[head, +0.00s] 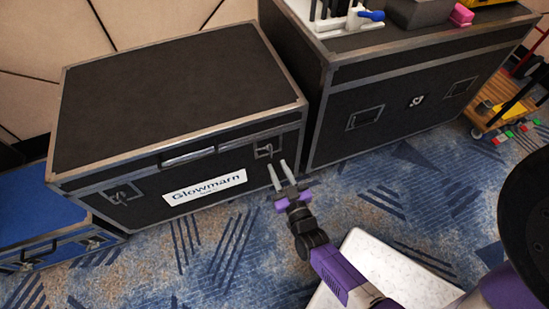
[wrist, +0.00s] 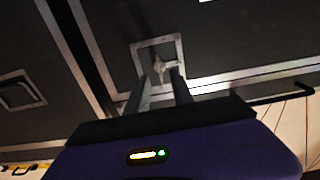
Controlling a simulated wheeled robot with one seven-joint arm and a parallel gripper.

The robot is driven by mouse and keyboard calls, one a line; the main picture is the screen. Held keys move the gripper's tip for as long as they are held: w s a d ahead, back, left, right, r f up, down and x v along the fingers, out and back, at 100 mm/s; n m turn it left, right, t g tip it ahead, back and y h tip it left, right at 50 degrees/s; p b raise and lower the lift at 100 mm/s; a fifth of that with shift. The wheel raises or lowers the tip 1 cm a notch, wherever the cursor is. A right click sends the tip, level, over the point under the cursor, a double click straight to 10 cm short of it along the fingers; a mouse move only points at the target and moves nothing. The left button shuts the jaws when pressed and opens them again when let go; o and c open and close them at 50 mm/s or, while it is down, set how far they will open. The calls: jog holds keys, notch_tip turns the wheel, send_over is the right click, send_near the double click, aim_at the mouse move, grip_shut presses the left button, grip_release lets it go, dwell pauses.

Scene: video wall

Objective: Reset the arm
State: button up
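My gripper (head: 281,174) is at the end of my purple and black arm in the head view. Its two grey fingers stand apart with nothing between them. It is in front of the black Glowmarn flight case (head: 180,90), near the latch at the case's right front side. In the wrist view my gripper (wrist: 160,88) shows its two fingers pointing towards a recessed metal latch (wrist: 158,62) on a black case. I cannot tell whether the fingertips touch the case.
A second, taller black case (head: 390,105) stands to the right, with a rack of tools (head: 345,15) and a pink block (head: 461,15) on top. A blue case (head: 45,220) is at the left. A wooden trolley (head: 500,108) stands far right. Patterned carpet (head: 220,250) lies open in front.

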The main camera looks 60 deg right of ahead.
jog(key=shift+v, duration=1.05)
